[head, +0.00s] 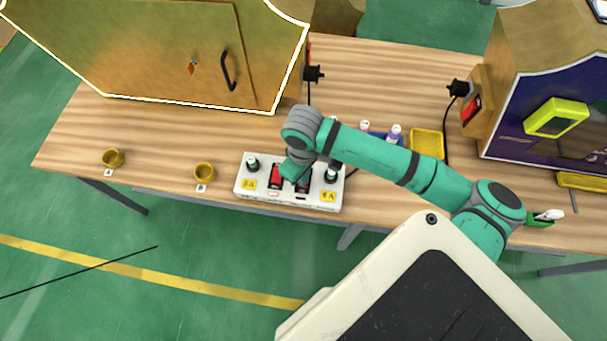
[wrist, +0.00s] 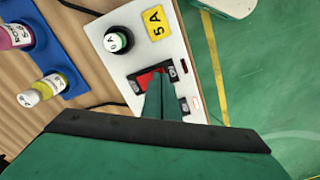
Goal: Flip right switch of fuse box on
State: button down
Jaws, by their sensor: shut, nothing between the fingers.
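The white fuse box (head: 312,204) lies near the table's front edge and also shows in the wrist view (wrist: 120,62). In the head view its left switch (head: 275,175) shows a red face. The right switch (head: 304,186) looks mostly dark there and is partly covered by my gripper. In the wrist view the right switch (wrist: 143,82), nearer the 5A label (wrist: 154,21), shows some red beside my fingers. My gripper (head: 293,171) is shut and empty, pointing down over the switches; it also shows in the wrist view (wrist: 158,88). I cannot tell whether it touches the right switch.
Round black-and-white fuses (head: 331,175) stand at the box's ends. Small bottles (head: 394,133) and a yellow tray (head: 427,143) lie behind it. Two brass cups (head: 204,173) stand to the left. Large cabinets (head: 150,50) flank the table. Black cables run behind the box.

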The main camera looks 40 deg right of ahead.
jog(key=shift+f, duration=0.2)
jog(key=shift+r, duration=0.1)
notch_tip(320, 180, up, 7)
dwell(1.0)
dwell(0.5)
